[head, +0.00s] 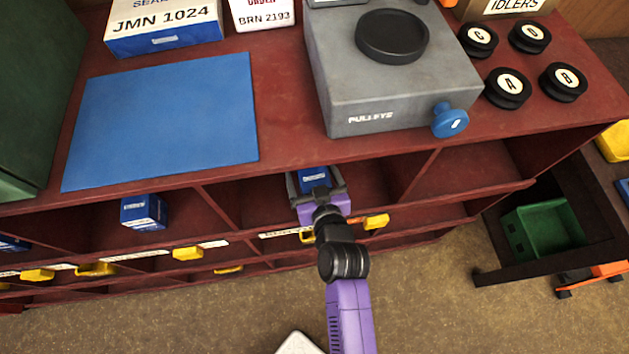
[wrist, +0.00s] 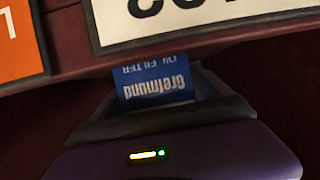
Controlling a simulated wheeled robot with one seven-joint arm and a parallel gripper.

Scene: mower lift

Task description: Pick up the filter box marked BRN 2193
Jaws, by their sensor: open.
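A white box marked BRN 2193 (head: 263,16) stands at the back of the red bench top in the head view, cut off by the top edge. My gripper (head: 316,184) is away from it, reaching into an upper compartment of the shelf below the bench top. Its jaws are open on either side of a blue box (head: 314,177). In the wrist view this blue box (wrist: 156,84) appears upside down, reads "Grelmund" and "oil filter", and sits between the fingers (wrist: 158,100). Its number is not visible. Whether the fingers touch it, I cannot tell.
Another blue box (head: 144,211) sits in a compartment to the left. A green bin (head: 545,228) stands right.

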